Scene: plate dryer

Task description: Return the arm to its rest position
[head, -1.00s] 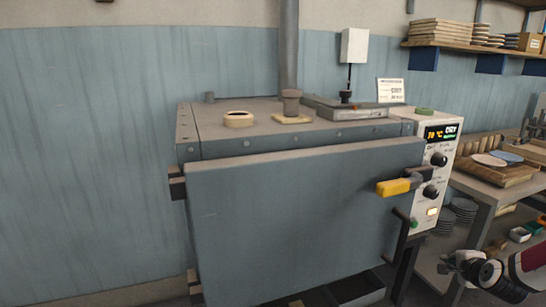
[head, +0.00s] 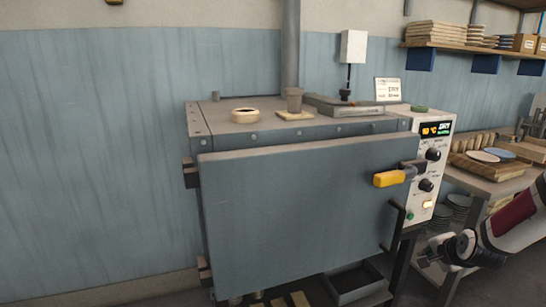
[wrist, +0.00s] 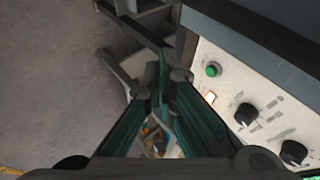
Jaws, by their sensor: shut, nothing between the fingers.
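My gripper (head: 428,257) is at the lower right of the head view, on my dark and maroon arm. In the wrist view my gripper's fingers (wrist: 163,80) come together at the tips, shut with nothing held. It hangs in free space, to the right of the grey-blue dryer door (head: 300,210) and below the control panel. The dryer door seems to stand slightly ajar. Its yellow handle (head: 389,179) is at the door's upper right, well apart from my gripper.
The control panel (head: 430,160) has a lit display, dark knobs and a green button (wrist: 212,69). A side table (head: 490,185) with boards and plates stands at right. A shelf (head: 480,47) hangs above.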

